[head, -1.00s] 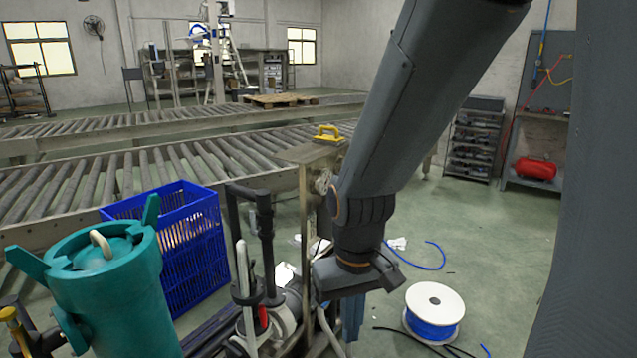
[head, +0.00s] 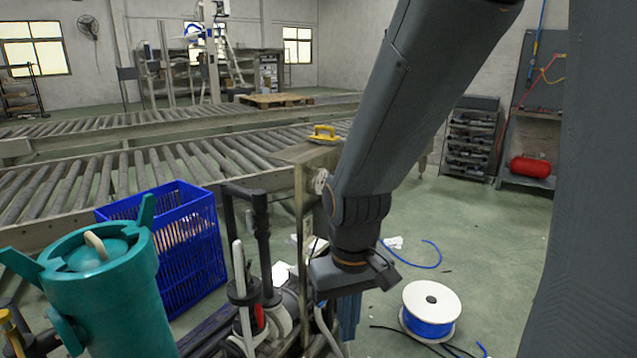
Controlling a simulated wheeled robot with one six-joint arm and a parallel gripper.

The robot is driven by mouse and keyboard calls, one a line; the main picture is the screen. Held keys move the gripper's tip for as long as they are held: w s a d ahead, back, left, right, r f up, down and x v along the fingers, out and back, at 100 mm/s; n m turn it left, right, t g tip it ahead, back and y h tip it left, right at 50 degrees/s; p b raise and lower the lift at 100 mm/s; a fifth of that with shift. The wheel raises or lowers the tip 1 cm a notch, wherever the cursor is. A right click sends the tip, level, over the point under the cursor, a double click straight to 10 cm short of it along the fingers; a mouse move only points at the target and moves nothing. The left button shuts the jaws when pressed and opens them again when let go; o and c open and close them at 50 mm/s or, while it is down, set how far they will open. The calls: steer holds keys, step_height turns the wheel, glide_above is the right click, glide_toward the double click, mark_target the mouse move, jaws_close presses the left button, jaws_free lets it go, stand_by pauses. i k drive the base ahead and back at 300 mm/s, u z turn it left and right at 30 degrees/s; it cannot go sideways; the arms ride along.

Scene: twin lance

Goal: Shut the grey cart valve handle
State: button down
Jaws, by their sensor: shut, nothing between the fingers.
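A pale grey upright lever (head: 239,275) stands among black posts on the cart at the lower middle of the head view. It may be the valve handle, but I cannot tell for sure. A small red part (head: 259,319) sits beside it. My gripper (head: 345,283) is at the low end of my dark arm, to the right of this lever and apart from it in the picture. It is shut and empty; its fingertips are hard to make out. My arm and wrist hide part of the cart behind them.
A teal vessel (head: 110,300) with a pale handle stands at the lower left. A blue crate (head: 190,245) is behind it. A yellow-handled tool (head: 322,134) rests on a metal post top. A blue cable spool (head: 431,318) lies on the floor at right. Roller conveyors (head: 90,185) run behind.

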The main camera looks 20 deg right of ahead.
mark_target(249, 230)
steer(key=z, duration=0.05)
steer(key=k, duration=0.5)
steer(key=z, duration=1.75)
steer(key=i, duration=0.9)
steer(key=u, duration=1.95)
